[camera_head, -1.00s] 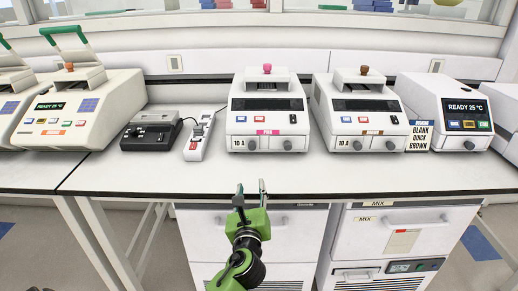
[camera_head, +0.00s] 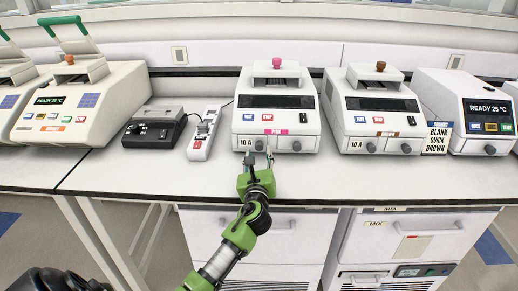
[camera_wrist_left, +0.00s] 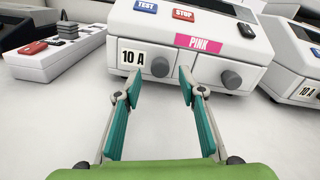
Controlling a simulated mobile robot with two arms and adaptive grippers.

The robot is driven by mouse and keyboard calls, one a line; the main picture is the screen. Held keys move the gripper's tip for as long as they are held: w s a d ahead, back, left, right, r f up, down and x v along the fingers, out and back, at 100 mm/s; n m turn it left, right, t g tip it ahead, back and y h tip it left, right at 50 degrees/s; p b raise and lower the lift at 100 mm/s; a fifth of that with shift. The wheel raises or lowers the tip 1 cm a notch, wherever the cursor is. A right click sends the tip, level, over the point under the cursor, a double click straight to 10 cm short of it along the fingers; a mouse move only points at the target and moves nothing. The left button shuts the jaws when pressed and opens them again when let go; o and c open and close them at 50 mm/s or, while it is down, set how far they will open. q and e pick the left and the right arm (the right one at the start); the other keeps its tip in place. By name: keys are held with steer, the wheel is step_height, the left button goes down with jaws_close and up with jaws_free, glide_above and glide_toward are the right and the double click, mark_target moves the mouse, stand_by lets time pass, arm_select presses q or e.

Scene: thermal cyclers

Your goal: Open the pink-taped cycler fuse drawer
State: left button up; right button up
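The pink-taped cycler (camera_head: 276,98) is a white box with a pink ball on its lid; it also shows in the left wrist view (camera_wrist_left: 218,14). Its pink tape reads PINK (camera_wrist_left: 199,43). Below the tape, the front has a 10 A label (camera_wrist_left: 131,57), a left grey knob (camera_wrist_left: 160,67) and a right grey knob (camera_wrist_left: 231,79). My left gripper (camera_head: 262,157) is open, with its fingertips in front of the lower left front. In the left wrist view (camera_wrist_left: 159,78), the left knob appears between the fingertips; contact cannot be told. My right gripper is not in view.
A power strip (camera_head: 203,133) and a dark device (camera_head: 153,128) stand to the left. The bench front (camera_head: 340,180) is clear.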

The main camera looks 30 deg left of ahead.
mark_target(259, 148)
arm_select(q)
steer(key=x, duration=0.3)
steer(key=shift+r, duration=0.1)
steer(key=shift+w+a, duration=0.2)
steer(key=shift+w, duration=0.05)
steer(key=shift+c, duration=0.7)
jaws_close()
steer(key=shift+s+d, duration=0.1)
steer(key=p+v, duration=0.3)
steer(key=v, duration=0.6)
steer(key=shift+s+d+r+p, duration=0.2)
steer(key=shift+s+d+p, duration=0.05)
steer(key=shift+s+p, duration=0.1)
steer(key=shift+s+d+f, duration=0.15)
steer(key=shift+s+f, duration=0.05)
steer(key=shift+s+d+f, duration=0.1)
steer(key=shift+s+f, duration=0.05)
steer(key=shift+s, duration=0.15)
steer(key=shift+o, duration=0.7)
jaws_free()
steer(key=shift+d, duration=0.1)
steer(key=v, duration=1.2)
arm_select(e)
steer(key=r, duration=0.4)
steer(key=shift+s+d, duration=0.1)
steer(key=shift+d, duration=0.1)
